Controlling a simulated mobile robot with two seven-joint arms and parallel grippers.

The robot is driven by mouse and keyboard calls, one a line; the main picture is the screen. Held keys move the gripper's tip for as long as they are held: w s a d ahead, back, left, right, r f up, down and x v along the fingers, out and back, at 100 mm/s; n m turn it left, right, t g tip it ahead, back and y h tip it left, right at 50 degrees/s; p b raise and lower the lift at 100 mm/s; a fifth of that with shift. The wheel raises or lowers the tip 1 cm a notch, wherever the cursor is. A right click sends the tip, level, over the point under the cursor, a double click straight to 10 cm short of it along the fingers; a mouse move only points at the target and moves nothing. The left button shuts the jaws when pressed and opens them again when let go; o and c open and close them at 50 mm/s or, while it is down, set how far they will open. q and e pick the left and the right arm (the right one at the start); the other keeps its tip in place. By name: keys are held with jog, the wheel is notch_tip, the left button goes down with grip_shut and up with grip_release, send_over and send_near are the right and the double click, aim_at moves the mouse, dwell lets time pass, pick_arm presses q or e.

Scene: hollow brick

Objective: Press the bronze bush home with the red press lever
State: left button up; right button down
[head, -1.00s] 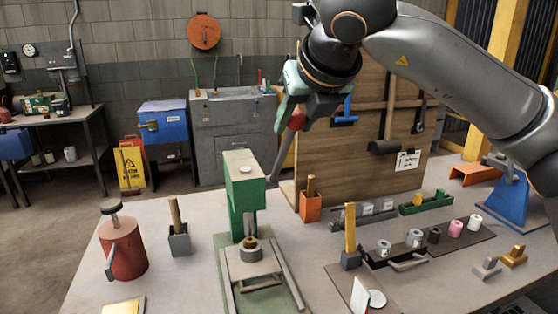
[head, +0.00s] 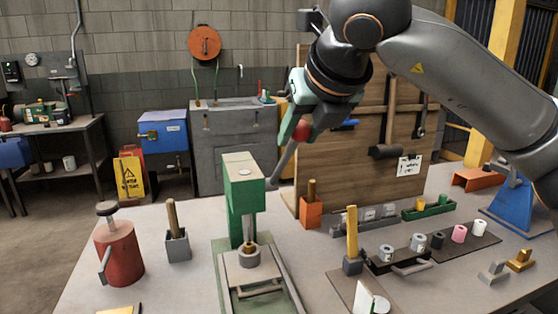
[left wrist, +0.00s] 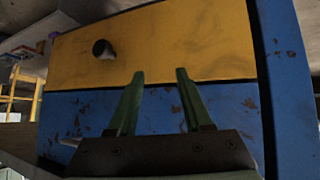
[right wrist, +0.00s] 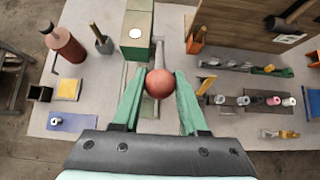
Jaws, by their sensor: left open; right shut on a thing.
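The green arbor press (head: 243,195) stands on the table in the head view. Its lever (head: 284,162) slants up to the right to a red ball knob (head: 303,130), also seen in the right wrist view (right wrist: 159,83). My right gripper (head: 300,122) is shut on the knob, one finger on each side. The bronze bush (head: 249,246) sits on the block (head: 250,260) under the press ram (head: 250,228). The ram's lower end is at the bush; I cannot tell how deep the bush sits. My left gripper (left wrist: 156,76) is open and empty in the left wrist view.
A red can (head: 119,255) and a grey holder (head: 177,245) stand left of the press. An orange holder (head: 311,212) stands close right of the lever. A wooden tool board (head: 380,180) rises behind. A blue and yellow surface (left wrist: 190,45) faces my left gripper.

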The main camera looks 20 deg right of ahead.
jog(key=shift+s+f+b, duration=0.3)
jog(key=shift+f+b, duration=0.1)
jog(key=shift+f, duration=0.2)
pick_arm(q)
jog(key=shift+w+a+f+b, duration=0.1)
jog(key=shift+w+f+b, duration=0.1)
jog(key=shift+f+b, duration=0.85)
pick_arm(e)
jog(key=shift+s+f, duration=0.7)
jog(key=shift+s, duration=0.1)
pick_arm(q)
jog(key=shift+a, duration=0.1)
